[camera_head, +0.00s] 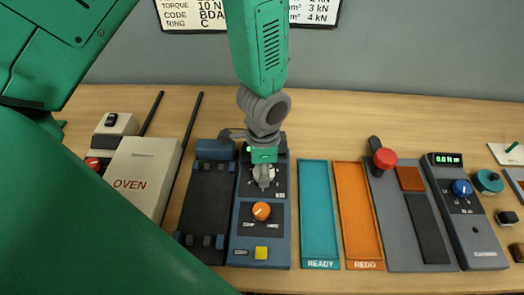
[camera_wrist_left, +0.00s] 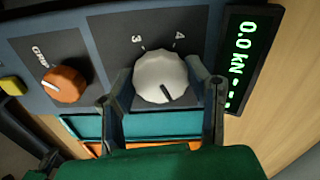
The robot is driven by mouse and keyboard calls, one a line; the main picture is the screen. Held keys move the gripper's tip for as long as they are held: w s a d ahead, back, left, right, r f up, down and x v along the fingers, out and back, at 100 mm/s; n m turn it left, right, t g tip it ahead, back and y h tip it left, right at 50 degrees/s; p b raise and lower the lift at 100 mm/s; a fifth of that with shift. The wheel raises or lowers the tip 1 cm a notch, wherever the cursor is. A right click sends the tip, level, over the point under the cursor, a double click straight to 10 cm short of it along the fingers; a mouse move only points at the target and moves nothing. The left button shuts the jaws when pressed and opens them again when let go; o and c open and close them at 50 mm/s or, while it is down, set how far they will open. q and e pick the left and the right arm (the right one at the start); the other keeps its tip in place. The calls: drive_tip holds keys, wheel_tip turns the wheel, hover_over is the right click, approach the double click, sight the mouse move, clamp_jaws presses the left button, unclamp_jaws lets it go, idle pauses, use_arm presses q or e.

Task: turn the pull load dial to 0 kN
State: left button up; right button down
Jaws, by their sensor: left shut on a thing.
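The pull load dial (camera_wrist_left: 158,72) is a round, ridged, pale knob on a dark panel with the marks 3 and 4 beside it. Its dark pointer line points towards the bottom of the left wrist view; the mark there is hidden. My left gripper (camera_wrist_left: 165,84) is shut on the dial, one finger on each side. In the head view, my left gripper (camera_head: 263,168) reaches down over the dial at the upper part of the blue tester (camera_head: 236,220). The display (camera_wrist_left: 243,58) beside the dial reads 0.0 kN. My right gripper is not in view.
An orange knob (camera_head: 261,211) and a yellow button (camera_head: 261,253) sit below on the same tester. A teal READY tray (camera_head: 319,210) and an orange REDO tray (camera_head: 357,210) lie to the right. The OVEN box (camera_head: 143,175) stands left.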

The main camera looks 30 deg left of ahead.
use_arm(q)
drive_tip(key=shift+w+d+r+n, duration=0.15)
drive_tip(key=shift+w+n, duration=0.15)
drive_tip(key=shift+n, duration=0.3)
drive_tip(key=shift+p, duration=0.3)
drive_tip(key=o, duration=1.2)
drive_tip(key=shift+c, duration=0.2)
drive_tip(key=shift+d, duration=0.1)
wheel_tip(320, 180, up, 12)
